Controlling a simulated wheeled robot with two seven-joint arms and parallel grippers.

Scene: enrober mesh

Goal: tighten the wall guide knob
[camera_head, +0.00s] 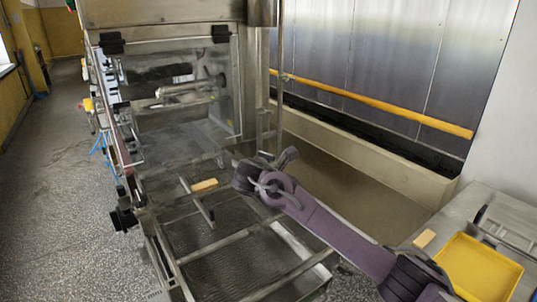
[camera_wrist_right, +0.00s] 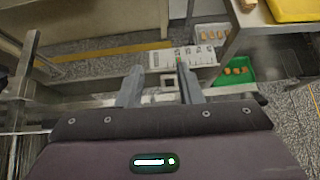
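My right arm comes in from the lower right in the head view, and its purple-grey wrist and gripper (camera_head: 268,170) are over the far right side of the mesh belt (camera_head: 215,240). In the right wrist view the two grey fingers of that gripper (camera_wrist_right: 159,78) stand apart. Small pale metal parts show between and beyond them, and I see nothing clearly gripped. I cannot make out the wall guide knob for certain; the hand hides part of the wall-side rail. A black knob (camera_head: 122,219) sits on the opposite, left side of the frame. My left gripper is not in view.
A tan block (camera_head: 204,185) lies over the mesh. A steel hood (camera_head: 180,90) stands at the back. A yellow tray (camera_head: 478,268) and another tan block (camera_head: 425,238) are on the right table. A green bin (camera_wrist_right: 236,70) stands below.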

